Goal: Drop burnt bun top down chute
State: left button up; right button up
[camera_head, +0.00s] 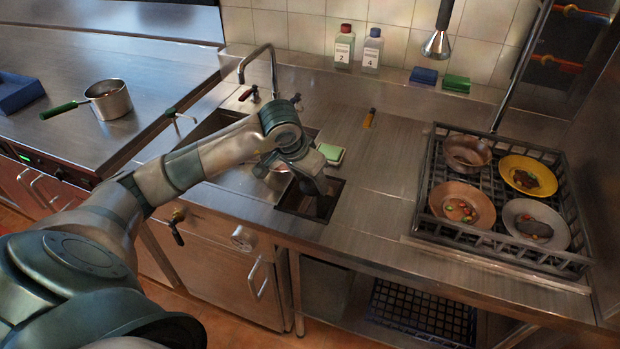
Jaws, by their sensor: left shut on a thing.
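My left arm comes in from the left, and its gripper (318,190) points down at the square dark chute opening (291,208) in the steel counter. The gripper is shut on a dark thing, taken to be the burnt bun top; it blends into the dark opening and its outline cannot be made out. Whether it is above the rim or inside the opening is hard to tell. My right gripper is not in view.
A sink with a tap (272,65) lies left of the chute, and a green sponge (331,152) sits just behind it. A black rack (425,205) with several dirty dishes stands at right. A pot (108,100) is at far left. The counter between chute and rack is clear.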

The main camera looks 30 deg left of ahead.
pick_arm(q)
jog(key=o, duration=1)
jog(key=shift+o, duration=0.5)
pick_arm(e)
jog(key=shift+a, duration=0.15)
pick_arm(q)
jog(key=shift+r, duration=0.1)
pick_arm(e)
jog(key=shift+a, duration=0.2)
pick_arm(q)
jog(key=b+v, duration=0.4)
jog(key=v, duration=1.3)
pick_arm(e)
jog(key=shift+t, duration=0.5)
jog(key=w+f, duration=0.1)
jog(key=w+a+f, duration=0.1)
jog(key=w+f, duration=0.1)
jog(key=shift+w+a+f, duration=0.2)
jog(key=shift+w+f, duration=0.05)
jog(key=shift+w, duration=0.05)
pick_arm(q)
jog(key=shift+r, duration=0.15)
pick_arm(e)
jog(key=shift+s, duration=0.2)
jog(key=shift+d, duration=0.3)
pick_arm(q)
jog(key=shift+s, duration=0.15)
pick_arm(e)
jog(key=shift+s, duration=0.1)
